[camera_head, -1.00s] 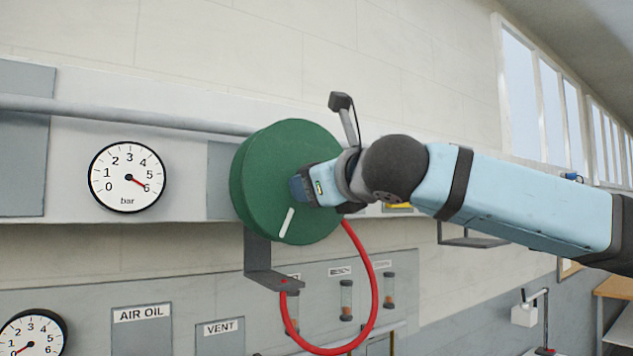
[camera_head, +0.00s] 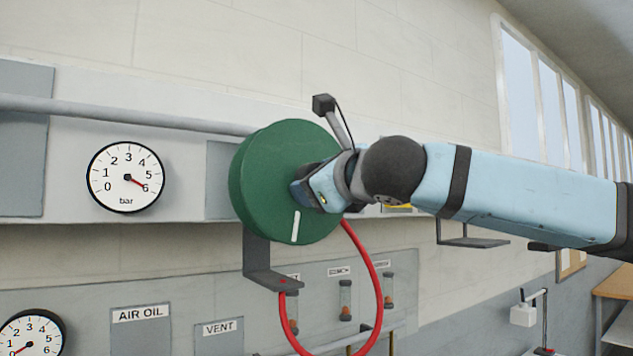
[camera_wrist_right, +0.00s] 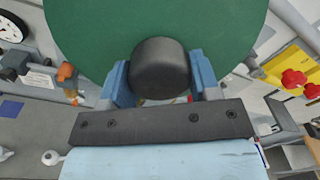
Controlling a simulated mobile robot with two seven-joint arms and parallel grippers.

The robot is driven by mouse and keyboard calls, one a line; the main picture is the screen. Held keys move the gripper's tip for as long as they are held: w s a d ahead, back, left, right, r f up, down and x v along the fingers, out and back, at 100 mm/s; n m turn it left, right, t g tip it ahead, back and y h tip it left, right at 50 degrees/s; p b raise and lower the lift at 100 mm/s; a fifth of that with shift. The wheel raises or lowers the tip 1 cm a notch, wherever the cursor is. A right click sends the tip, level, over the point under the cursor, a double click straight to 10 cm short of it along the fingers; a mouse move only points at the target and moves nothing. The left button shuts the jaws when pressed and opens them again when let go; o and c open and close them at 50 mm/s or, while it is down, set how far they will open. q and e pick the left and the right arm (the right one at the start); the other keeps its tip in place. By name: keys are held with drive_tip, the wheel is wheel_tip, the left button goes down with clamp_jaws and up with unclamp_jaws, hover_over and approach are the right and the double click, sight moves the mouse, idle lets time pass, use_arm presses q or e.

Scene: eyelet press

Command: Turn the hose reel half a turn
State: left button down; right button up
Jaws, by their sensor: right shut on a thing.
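The green hose reel (camera_head: 268,190) is mounted on the wall in the middle of the head view. A white mark (camera_head: 296,227) on its face points almost straight down. The red hose (camera_head: 381,290) hangs in a loop below it. My right gripper (camera_head: 303,190) is at the reel's face. In the right wrist view, its two blue fingers (camera_wrist_right: 160,80) are on either side of a black knob (camera_wrist_right: 160,66) on the reel (camera_wrist_right: 90,30), shut on it. The arm hides the knob in the head view. My left gripper is not in view.
A grey bracket (camera_head: 262,265) sits under the reel. A bar gauge (camera_head: 126,178) is on the wall to the left, with a pipe (camera_head: 120,115) above it. A shelf bracket (camera_head: 470,240) and a yellow part (camera_wrist_right: 295,72) are to the right.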

drive_tip(key=o, duration=1)
drive_tip(key=shift+f, duration=0.25)
drive_tip(key=shift+o, duration=1.4)
drive_tip(key=shift+r, duration=0.1)
drive_tip(key=b+v, duration=0.3)
drive_tip(key=v, duration=1)
drive_tip(key=shift+s+d, duration=0.3)
drive_tip(key=shift+d, duration=0.05)
